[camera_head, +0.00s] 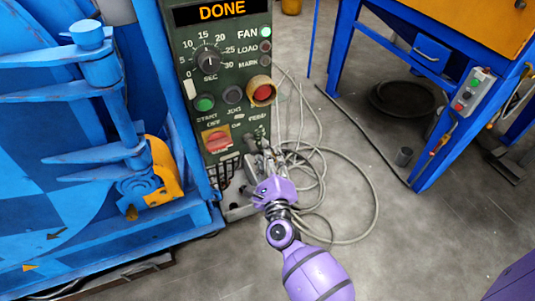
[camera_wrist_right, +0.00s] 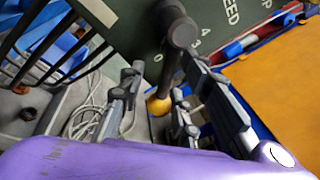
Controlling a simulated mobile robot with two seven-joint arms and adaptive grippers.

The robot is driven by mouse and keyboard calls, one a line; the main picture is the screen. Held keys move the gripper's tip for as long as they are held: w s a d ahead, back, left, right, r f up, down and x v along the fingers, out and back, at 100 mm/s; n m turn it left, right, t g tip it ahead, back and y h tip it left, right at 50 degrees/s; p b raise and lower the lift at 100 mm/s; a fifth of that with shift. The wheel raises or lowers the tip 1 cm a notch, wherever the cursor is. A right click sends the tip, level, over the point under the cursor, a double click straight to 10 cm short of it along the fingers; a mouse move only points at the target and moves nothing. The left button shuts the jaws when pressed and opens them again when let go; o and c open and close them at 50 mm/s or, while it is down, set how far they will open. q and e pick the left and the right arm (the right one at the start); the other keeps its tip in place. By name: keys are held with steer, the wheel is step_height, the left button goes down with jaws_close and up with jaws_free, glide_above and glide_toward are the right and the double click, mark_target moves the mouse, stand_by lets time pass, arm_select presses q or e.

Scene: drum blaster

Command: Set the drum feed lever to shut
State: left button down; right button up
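The drum feed lever is a dark rod with a yellow ball knob (camera_wrist_right: 158,105) and a round dark pivot (camera_wrist_right: 181,32) on the green panel, in the right wrist view. My right gripper (camera_wrist_right: 161,85) is open, with one finger on each side of the rod and knob. Clear gaps show beside the knob; I cannot tell whether a finger touches the rod. In the head view the right gripper (camera_head: 263,155) is at the panel's lower right, below the word FEED, and largely hides the lever. My left gripper is not in view.
The green control panel (camera_head: 229,90) reads DONE and carries a dial, buttons and a red switch (camera_head: 217,140). The blue drum machine (camera_head: 60,130) stands at left. Loose grey cables (camera_head: 372,205) lie on the floor behind my right gripper. A blue-legged table (camera_head: 345,40) stands at right.

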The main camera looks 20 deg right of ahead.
steer(key=shift+d, duration=0.1)
stand_by(0.4)
steer(key=s+a, duration=0.2)
steer(key=s, duration=0.9)
steer(key=shift+s+a+f, duration=0.15)
steer(key=shift+s+f, duration=0.1)
steer(key=shift+s, duration=0.1)
